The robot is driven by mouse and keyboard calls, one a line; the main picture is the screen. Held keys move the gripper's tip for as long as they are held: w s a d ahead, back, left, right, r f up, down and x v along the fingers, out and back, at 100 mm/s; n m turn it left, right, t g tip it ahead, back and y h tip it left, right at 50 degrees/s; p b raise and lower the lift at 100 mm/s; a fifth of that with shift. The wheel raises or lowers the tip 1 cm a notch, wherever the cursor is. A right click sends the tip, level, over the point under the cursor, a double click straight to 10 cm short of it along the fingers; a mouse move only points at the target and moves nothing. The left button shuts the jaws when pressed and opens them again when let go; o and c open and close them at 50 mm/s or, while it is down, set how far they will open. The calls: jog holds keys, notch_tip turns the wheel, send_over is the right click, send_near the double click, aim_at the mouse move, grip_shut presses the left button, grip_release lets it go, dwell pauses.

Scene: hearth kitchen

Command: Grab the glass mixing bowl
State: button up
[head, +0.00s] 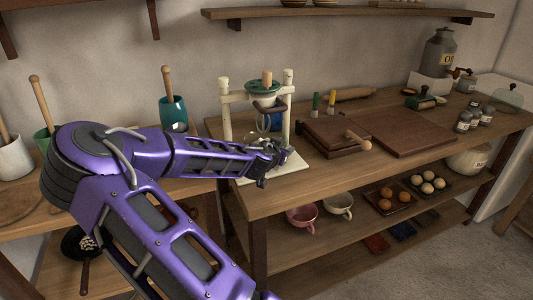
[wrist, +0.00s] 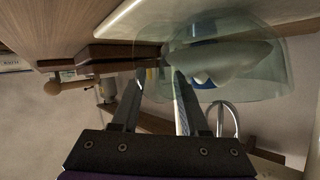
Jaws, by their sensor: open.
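The clear glass mixing bowl (wrist: 262,88) fills the upper right of the wrist view, which looks upside down, with a pale shape and a blue spot showing through it. In the head view the bowl is mostly hidden by my gripper and hard to make out. My gripper (head: 272,158) is at the white stand on the worktop. Its fingers (wrist: 158,78) are apart with nothing clamped between them. The right finger overlaps the bowl and the left finger is by its left edge. I cannot tell whether either touches the glass.
A dark wooden box (head: 335,137) and a wooden board (head: 412,132) lie to the right. A teal crock (head: 173,113) stands left. The worktop's front strip is clear.

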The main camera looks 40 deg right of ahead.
grip_shut()
dwell(1.4)
